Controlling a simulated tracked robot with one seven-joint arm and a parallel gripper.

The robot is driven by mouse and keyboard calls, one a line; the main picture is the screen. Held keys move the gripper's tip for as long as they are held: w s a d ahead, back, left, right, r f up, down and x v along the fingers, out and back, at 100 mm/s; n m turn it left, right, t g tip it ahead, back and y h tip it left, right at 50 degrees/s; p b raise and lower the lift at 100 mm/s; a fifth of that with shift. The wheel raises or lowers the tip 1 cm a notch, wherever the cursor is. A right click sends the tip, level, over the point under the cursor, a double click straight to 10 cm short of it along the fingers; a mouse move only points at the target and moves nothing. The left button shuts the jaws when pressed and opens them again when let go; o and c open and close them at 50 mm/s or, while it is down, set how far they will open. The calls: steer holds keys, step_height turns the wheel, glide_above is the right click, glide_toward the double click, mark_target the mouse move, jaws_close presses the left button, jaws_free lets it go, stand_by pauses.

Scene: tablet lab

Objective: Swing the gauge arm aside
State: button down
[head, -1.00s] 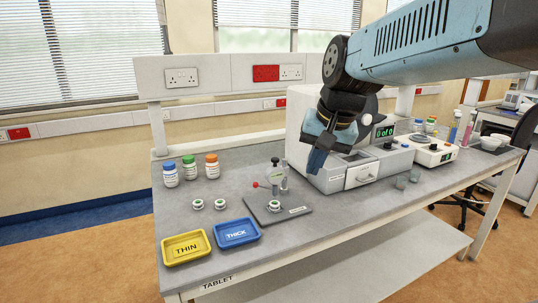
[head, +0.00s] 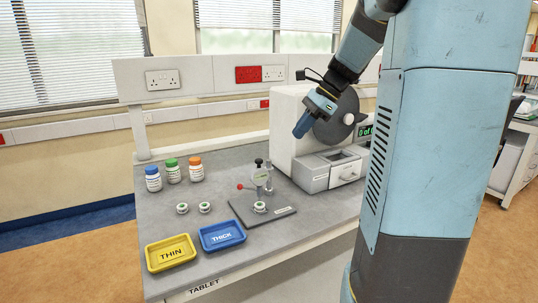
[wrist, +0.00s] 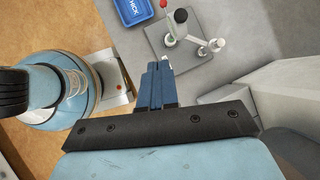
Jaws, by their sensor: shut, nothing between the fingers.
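The gauge stands on a dark grey base plate (head: 243,217), with a post, a black knob (head: 259,161) on top and a silver arm. A red ball knob (head: 240,186) sticks out to its left; it also shows at the top of the wrist view (wrist: 163,4). A small white-and-green round piece (head: 260,207) sits on the plate at the gauge. My gripper (head: 301,131) is shut and empty, raised above and to the right of the gauge, not touching it. In the wrist view its blue fingers (wrist: 163,65) point toward the gauge plate (wrist: 157,44).
A yellow THIN tray (head: 152,262) and a blue THICK tray (head: 207,248) lie left of the gauge. Two round pieces (head: 194,208) and several capped bottles (head: 173,172) stand behind them. A white machine (head: 284,125) with a drawer stands to the right, close behind my gripper.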

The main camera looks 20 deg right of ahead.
steer(key=shift+w+d+f+m+y, duration=0.15)
steer(key=shift+w+d+m+y, duration=0.15)
steer(key=shift+w+d+m, duration=0.5)
steer(key=shift+w+d+f+m+y, duration=0.1)
steer(key=shift+w+d+m+y, duration=0.2)
steer(key=shift+w+d+m, duration=0.5)
steer(key=shift+s+n, duration=0.1)
steer(key=shift+n, duration=0.2)
glide_toward(262, 171)
steer(key=d+f, duration=0.1)
steer(key=shift+w+a+f, duration=0.2)
steer(key=shift+w+a, duration=0.1)
steer(key=shift+a, duration=0.35)
steer(key=shift+w+a+f, duration=0.25)
steer(key=shift+w+a, duration=0.05)
steer(key=shift+a, duration=0.4)
steer(key=shift+w+a+f, duration=0.2)
steer(key=shift+w+a, duration=0.1)
steer(key=shift+a, duration=0.35)
steer(key=shift+d, duration=0.1)
steer(key=shift+t, duration=0.3)
